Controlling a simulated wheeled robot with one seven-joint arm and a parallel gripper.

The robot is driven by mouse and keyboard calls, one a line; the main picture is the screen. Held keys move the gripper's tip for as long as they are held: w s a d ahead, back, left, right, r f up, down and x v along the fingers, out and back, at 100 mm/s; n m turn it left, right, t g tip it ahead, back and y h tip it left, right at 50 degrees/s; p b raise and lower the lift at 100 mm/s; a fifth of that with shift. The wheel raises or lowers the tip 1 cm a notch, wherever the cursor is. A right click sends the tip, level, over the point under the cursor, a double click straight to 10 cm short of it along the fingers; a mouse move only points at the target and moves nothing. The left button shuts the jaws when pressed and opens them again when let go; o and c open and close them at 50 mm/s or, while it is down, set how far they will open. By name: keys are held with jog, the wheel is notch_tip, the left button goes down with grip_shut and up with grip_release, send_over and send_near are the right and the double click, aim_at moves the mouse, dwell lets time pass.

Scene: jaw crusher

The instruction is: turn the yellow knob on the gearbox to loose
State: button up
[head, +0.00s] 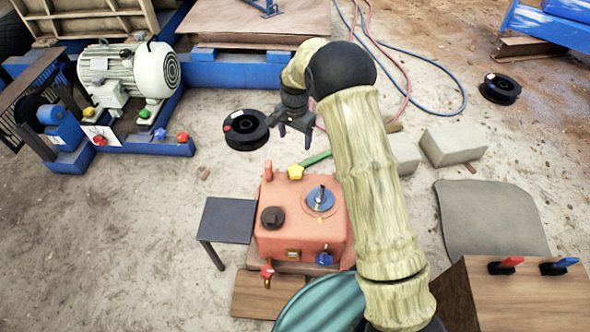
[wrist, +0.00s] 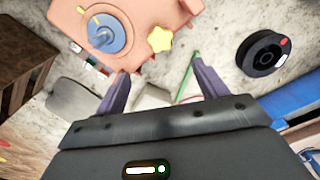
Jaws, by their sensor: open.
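The gearbox (head: 275,245) is a salmon-orange box on the ground in the middle of the head view. The yellow knob (head: 295,172) is star-shaped and sits at its far top edge; it also shows in the wrist view (wrist: 160,38). A blue round dial (head: 320,199) with a lever and a yellow mark is on the gearbox top. A black cap (head: 272,217), a blue knob (head: 324,259) and a red knob (head: 267,271) are also on it. My gripper (head: 294,134) is open and empty, beyond and above the yellow knob, apart from it. In the wrist view the fingers (wrist: 158,85) are spread below the knob.
A small dark table (head: 228,220) stands left of the gearbox. A black spool (head: 245,129) and concrete blocks (head: 453,145) lie beyond it. A green bar (head: 316,158) lies near the knob. A motor (head: 130,72) on a blue frame stands at far left. Wooden box (head: 530,300) is at front right.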

aim_at(295, 171)
notch_tip(295, 171, down, 16)
jog(key=b, duration=0.6)
jog(key=shift+f, duration=0.15)
jog(key=c, duration=1)
